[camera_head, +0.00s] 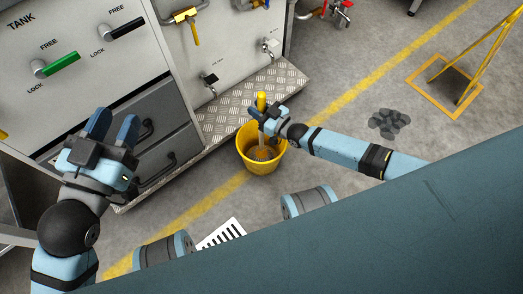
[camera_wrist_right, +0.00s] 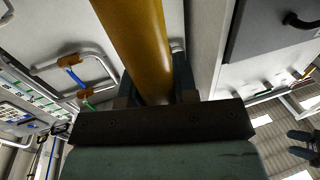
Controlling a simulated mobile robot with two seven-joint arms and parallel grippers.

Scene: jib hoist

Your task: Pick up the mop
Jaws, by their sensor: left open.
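The mop (camera_head: 262,100) stands upright with its yellow handle rising out of a yellow bucket (camera_head: 264,168). Its stringy head (camera_head: 263,154) is inside the bucket. My right gripper (camera_head: 265,117) is around the upper handle, just above the bucket. In the right wrist view the handle (camera_wrist_right: 138,40) passes between the fingers of this gripper (camera_wrist_right: 155,92), which look closed against both its sides. My left gripper (camera_head: 112,125) is open and empty, in front of the grey drawers and well left of the mop.
A tank cabinet (camera_head: 75,50) with lever handles and grey drawers (camera_head: 165,130) stands at the left. A checker-plate step (camera_head: 240,105) lies behind the bucket. Floor at right is mostly clear.

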